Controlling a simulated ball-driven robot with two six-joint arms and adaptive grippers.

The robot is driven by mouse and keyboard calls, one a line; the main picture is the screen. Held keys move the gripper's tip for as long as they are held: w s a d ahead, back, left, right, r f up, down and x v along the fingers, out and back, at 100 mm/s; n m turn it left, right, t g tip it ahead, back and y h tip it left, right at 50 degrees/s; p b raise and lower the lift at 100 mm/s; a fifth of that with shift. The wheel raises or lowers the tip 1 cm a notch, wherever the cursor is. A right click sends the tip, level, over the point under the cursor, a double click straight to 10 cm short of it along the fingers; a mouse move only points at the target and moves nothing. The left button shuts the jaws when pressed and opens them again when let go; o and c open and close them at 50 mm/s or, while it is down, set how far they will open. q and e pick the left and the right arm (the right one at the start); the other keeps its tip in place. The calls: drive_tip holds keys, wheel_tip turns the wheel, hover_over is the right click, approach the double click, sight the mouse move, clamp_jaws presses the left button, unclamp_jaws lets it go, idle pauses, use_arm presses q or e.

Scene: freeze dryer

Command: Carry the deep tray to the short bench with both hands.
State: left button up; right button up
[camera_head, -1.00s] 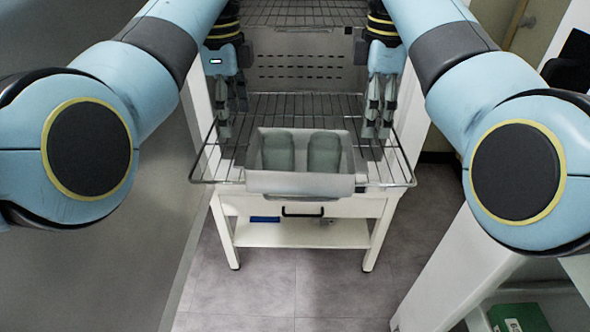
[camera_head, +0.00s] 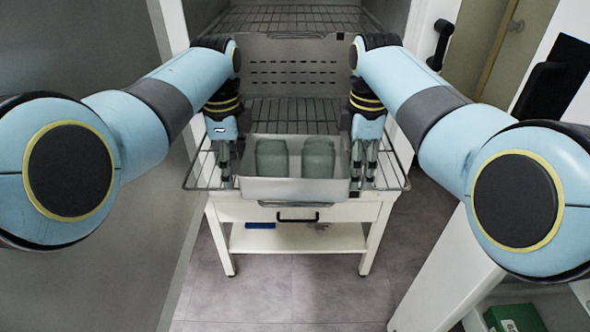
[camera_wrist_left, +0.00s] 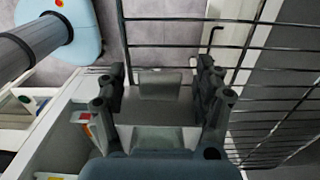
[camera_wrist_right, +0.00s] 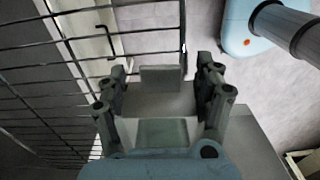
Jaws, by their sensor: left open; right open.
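The deep tray (camera_head: 294,190), pale grey, rests level on a wire shelf (camera_head: 393,178) and holds two greenish jar-like things (camera_head: 318,160). My left gripper (camera_head: 226,166) is at the tray's left side and my right gripper (camera_head: 364,172) at its right side, both pointing down. In the left wrist view a flat tab of the tray (camera_wrist_left: 160,83) lies between the open fingers. In the right wrist view a tab of the tray (camera_wrist_right: 160,80) also lies between open fingers. Whether the fingers touch the tray is unclear. A white bench (camera_head: 332,212) stands below the shelf.
The bench has a dark drawer handle (camera_head: 297,216) and a lower shelf. A tall grey panel (camera_head: 110,60) is on the left. White furniture (camera_head: 470,255) with a green box (camera_head: 515,318) is at the lower right. Grey floor (camera_head: 300,290) is clear in front.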

use_arm(q)
drive_tip(key=shift+f, duration=0.1)
use_arm(e)
drive_tip(key=shift+f, duration=0.1)
use_arm(q)
drive_tip(key=shift+c, duration=0.2)
use_arm(e)
drive_tip(key=shift+c, duration=0.2)
use_arm(q)
clamp_jaws()
use_arm(e)
clamp_jaws()
